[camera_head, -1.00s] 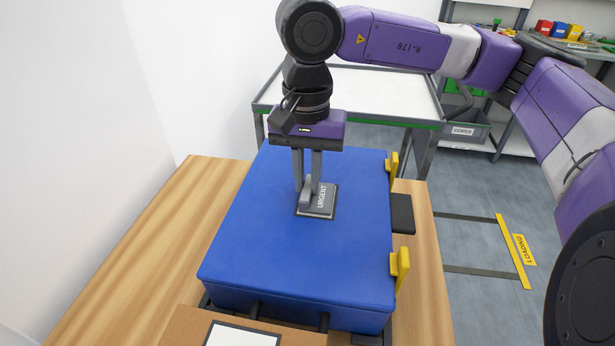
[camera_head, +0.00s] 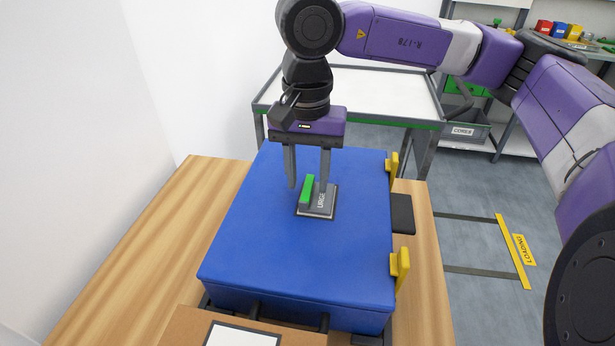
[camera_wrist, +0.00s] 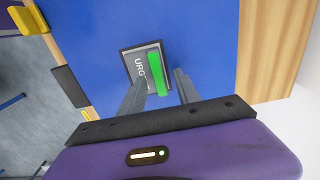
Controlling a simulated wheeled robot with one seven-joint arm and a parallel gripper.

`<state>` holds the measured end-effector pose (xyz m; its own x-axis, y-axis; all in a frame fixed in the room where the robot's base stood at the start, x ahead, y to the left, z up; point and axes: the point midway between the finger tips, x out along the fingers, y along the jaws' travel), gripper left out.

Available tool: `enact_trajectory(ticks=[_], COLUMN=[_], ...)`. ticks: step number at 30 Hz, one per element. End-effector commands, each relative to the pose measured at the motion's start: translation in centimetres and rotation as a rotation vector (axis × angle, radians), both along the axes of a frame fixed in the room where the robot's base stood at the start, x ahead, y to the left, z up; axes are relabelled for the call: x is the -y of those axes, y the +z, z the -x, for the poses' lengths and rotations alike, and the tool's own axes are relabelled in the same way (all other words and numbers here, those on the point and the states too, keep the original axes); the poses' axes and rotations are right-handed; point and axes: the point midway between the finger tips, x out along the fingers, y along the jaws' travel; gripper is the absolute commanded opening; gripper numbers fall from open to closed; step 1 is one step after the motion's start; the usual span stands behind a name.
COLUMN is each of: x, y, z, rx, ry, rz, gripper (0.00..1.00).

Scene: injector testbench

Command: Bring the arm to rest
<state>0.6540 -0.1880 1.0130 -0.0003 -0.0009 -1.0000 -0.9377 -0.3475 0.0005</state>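My gripper (camera_head: 308,185) points down just above the blue case (camera_head: 255,235), its two fingers spread apart with nothing held between them. Below and between the fingertips is a green bar (camera_head: 307,189) on a grey plate marked "URGE…" (camera_head: 322,202), set on the case's top; the rest of the word is hidden. In the wrist view the green bar (camera_wrist: 157,75) lies along the plate's edge, with one finger on each side. I cannot tell whether a finger touches the plate.
The case stands on a wooden table (camera_head: 110,255), with yellow latches (camera_head: 399,268) and a black piece (camera_head: 402,213) on its right side. A white-topped cart (camera_head: 380,95) stands behind. A white wall is at left. Floor at right is open, with a yellow "LOADING" mark (camera_head: 524,250).

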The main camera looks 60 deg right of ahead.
Motion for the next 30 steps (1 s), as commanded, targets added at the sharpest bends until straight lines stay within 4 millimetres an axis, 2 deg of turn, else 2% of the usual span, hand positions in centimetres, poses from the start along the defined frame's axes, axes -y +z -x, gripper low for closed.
enact_trajectory(ticks=[12,25,30], x=[0.0,0.0,0.0], y=[6.2,7.5,10.4], z=[0.0,0.0,0.0], rx=[0.002,0.0,0.0], ry=[0.0,0.0,0.0], rz=[0.002,0.0,0.0], gripper=[0.39,0.39,0.39])
